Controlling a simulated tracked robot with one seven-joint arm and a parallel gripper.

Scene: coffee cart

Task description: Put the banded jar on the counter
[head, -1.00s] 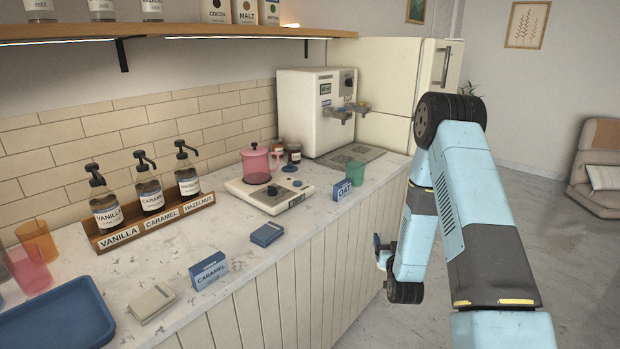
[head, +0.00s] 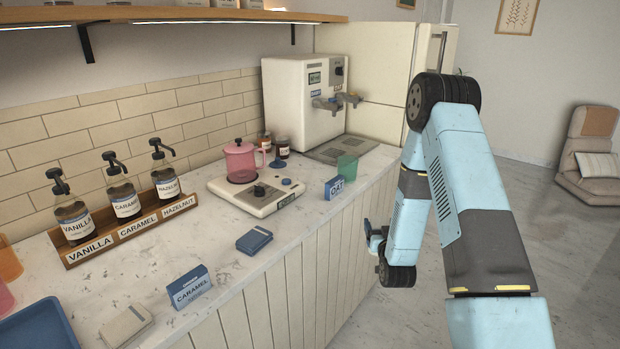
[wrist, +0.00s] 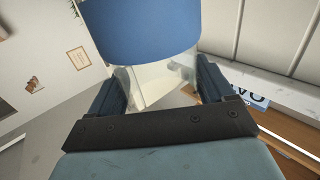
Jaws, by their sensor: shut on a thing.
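My gripper (wrist: 161,82) is shut on a jar (wrist: 150,28) with a wide blue lid and a clear body. The jar is between the two fingers in the wrist view; I cannot make out a band on it. In the head view my gripper (head: 374,238) is low, in front of the counter's front edge and off the counter, and the jar is mostly hidden there. The counter (head: 205,262) is pale speckled stone, running along the tiled wall.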

